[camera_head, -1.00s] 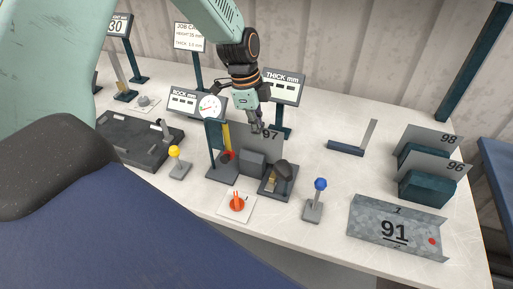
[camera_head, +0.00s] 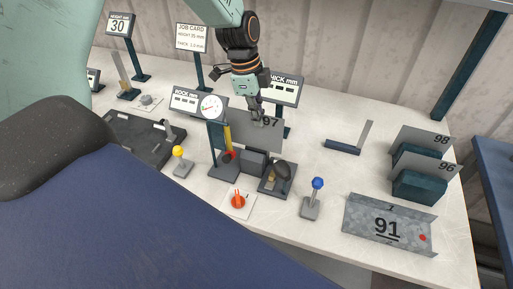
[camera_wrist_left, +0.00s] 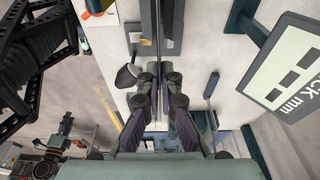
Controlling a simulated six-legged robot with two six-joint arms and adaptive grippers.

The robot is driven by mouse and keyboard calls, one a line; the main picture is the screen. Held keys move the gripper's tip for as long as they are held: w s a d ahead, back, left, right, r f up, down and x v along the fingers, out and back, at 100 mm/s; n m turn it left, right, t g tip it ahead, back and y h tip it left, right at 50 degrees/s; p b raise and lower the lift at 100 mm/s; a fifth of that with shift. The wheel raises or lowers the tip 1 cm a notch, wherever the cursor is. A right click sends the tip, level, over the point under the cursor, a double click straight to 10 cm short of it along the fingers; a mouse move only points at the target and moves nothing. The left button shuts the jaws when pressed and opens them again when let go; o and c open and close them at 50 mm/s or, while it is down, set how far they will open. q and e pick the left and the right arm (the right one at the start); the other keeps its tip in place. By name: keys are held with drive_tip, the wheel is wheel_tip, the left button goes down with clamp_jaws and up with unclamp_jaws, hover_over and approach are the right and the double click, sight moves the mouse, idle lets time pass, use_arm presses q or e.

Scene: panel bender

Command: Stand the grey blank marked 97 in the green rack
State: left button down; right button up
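The grey blank marked 97 (camera_head: 268,132) is upright above the small dark fixture in the middle of the bench. My left gripper (camera_head: 257,119) is shut on its top edge; in the left wrist view the fingertips (camera_wrist_left: 159,75) close on either side of the thin sheet, seen edge-on. The blank's lower edge is hidden behind the grey block. At the right are dark green rack blocks (camera_head: 418,187), holding upright blanks 96 (camera_head: 428,166) and 98 (camera_head: 420,139). A dark jointed part low at left in the wrist view may be my right arm; its fingers are unclear.
A dial gauge (camera_head: 211,107) on a post stands just left of the blank, with the thickness display (camera_head: 285,91) behind. A blue-knobbed lever (camera_head: 317,185), a low bar with an upright strip (camera_head: 343,147) and tray 91 (camera_head: 388,226) lie rightward. Bench between is partly clear.

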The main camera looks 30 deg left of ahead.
use_arm(q)
drive_tip(key=shift+r+p, duration=0.55)
drive_tip(key=shift+r, duration=0.85)
drive_tip(key=shift+w, duration=0.1)
idle(0.7)
wheel_tip(320, 180, up, 14)
drive_tip(key=shift+s, duration=0.2)
